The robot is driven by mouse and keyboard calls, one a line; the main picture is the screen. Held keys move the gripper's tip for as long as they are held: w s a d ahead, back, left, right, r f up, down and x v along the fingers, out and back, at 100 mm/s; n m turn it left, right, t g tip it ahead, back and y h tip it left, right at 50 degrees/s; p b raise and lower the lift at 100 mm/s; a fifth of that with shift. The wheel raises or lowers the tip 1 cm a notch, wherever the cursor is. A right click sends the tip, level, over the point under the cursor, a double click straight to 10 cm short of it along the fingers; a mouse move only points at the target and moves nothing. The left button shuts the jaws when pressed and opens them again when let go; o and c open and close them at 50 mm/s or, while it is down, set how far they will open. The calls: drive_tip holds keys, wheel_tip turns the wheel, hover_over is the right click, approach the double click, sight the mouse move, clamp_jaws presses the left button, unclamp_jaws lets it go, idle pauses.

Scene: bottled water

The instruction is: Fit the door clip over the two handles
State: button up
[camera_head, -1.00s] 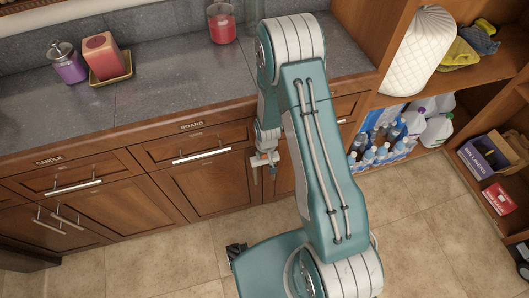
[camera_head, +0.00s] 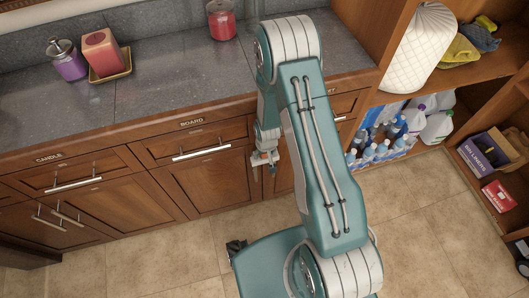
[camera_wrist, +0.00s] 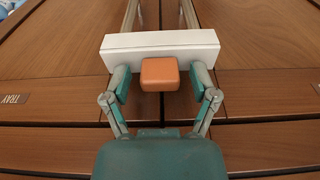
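The door clip is a white bar (camera_wrist: 160,48) with an orange block (camera_wrist: 159,74) on its near side, in the wrist view. Two pale parallel handles (camera_wrist: 131,17) (camera_wrist: 189,15) run up to the bar, one towards each end, and the bar hides where they meet it. My gripper (camera_wrist: 160,84) has a finger on either side of the orange block, with a narrow gap showing on both sides. In the head view my gripper (camera_head: 265,160) is low in front of the cabinet doors, and the clip is mostly hidden there.
A drawer labelled BOARD (camera_head: 192,148) has a bar handle left of my gripper. The grey counter (camera_head: 160,90) is above. Shelves with bottled water (camera_head: 376,152) and jugs stand to the right. The tiled floor (camera_head: 185,258) is open at lower left.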

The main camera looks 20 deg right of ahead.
idle(0.3)
wheel_tip(320, 180, up, 12)
drive_tip(key=s, duration=0.1)
drive_tip(key=shift+s, duration=0.35)
idle(0.6)
drive_tip(key=s+r+t, duration=0.1)
drive_tip(key=s+r, duration=0.1)
drive_tip(key=r, duration=0.8)
drive_tip(key=s+r+t, duration=0.1)
drive_tip(key=s+r, duration=0.1)
drive_tip(key=r, duration=0.8)
drive_tip(key=s+r+t, duration=0.1)
drive_tip(key=s+r, duration=1.1)
drive_tip(key=s, duration=0.3)
drive_tip(key=shift+r+t, duration=0.4)
idle(2.1)
